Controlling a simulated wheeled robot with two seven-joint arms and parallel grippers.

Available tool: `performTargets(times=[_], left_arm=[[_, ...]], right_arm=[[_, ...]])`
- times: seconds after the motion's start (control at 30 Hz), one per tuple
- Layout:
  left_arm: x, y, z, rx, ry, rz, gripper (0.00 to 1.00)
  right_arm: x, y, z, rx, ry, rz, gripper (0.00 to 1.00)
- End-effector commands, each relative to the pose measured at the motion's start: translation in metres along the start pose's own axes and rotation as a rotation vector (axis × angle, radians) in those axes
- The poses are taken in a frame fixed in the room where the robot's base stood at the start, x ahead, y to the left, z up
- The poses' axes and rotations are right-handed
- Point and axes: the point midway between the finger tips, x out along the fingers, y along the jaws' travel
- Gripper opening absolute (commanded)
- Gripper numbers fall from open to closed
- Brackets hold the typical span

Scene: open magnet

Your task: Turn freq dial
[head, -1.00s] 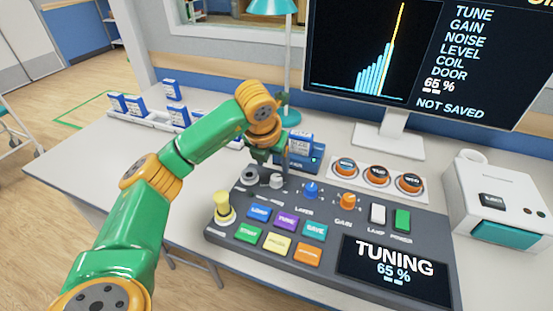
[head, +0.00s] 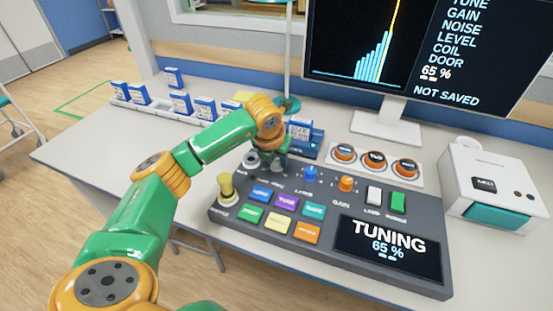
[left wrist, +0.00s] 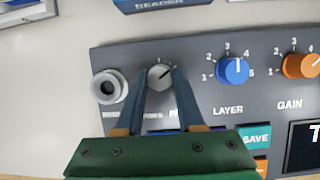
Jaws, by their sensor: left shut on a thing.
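The grey freq dial (left wrist: 159,77) is a small round knob with a pointer line, at the back left of the dark console (head: 300,262). Its printed label is mostly hidden by my fingers. My left gripper (left wrist: 160,80) reaches down over the console, with one finger on each side of the dial, and is shut on it. In the head view the left gripper (head: 278,163) hides most of the dial. The console screen (head: 388,247) reads TUNING 65 %. My right gripper is not in view.
A grey ring-shaped socket (left wrist: 108,86) is just left of the dial. The blue layer knob (left wrist: 233,70) and orange gain knob (left wrist: 301,65) are to its right. A yellow plunger (head: 226,187) stands at the console's left. A blue reader (head: 308,145) is behind.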

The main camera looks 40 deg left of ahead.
Motion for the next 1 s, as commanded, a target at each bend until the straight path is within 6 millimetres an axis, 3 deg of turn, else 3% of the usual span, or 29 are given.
performTargets(times=[0.27,1.0], left_arm=[[0.0006,0.0006,0.0002,0.057,-0.004,-0.023,0.00],[-0.0002,0.0026,0.0008,0.438,-0.020,-0.181,0.00]], right_arm=[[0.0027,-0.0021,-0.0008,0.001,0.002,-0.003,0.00],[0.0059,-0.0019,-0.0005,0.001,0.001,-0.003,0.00]])
